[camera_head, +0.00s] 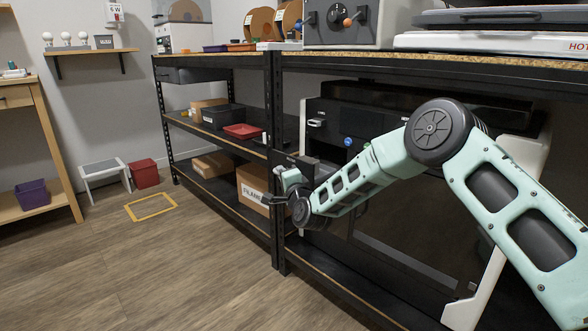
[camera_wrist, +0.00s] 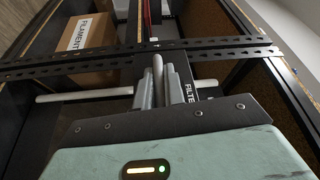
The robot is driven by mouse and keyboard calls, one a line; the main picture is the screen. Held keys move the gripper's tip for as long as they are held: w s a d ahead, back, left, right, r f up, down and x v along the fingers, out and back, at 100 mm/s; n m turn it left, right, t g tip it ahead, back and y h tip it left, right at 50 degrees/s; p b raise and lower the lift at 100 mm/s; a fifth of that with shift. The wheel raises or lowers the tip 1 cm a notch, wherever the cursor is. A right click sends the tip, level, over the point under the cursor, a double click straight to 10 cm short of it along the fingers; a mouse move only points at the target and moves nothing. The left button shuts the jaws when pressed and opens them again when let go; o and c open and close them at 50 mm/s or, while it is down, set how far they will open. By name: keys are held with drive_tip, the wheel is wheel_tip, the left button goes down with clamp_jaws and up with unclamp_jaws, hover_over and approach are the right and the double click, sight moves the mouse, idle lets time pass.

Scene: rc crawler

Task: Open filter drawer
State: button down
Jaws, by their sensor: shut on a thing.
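The filter drawer (camera_wrist: 190,93) shows in the wrist view as a dark front with a white label, only partly readable as "FILTE". A pale bar-shaped handle (camera_wrist: 158,72) stands out from it. My gripper (camera_wrist: 158,88) is shut on this handle, with grey fingers on both sides of it. In the head view my gripper (camera_head: 285,180) is at the left side of the large black-and-white machine (camera_head: 333,118), beside the shelf post. My arm and wrist hide much of the drawer there, so I cannot tell how far it stands out.
A black shelf post (camera_head: 277,130) stands close to my gripper. A filament carton (camera_head: 252,187) sits on the lower shelf just left of it. A red tray (camera_head: 243,131) lies on the middle shelf. The wooden floor in front of the shelves is mostly clear.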

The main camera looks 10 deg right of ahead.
drive_tip(key=shift+s+a, duration=0.45)
drive_tip(key=shift+a, duration=0.1)
drive_tip(key=c, duration=1.5)
unclamp_jaws()
drive_tip(key=p+v, duration=0.5)
drive_tip(key=v, duration=1.2)
drive_tip(key=shift+s, duration=0.25)
drive_tip(key=shift+f, duration=0.15)
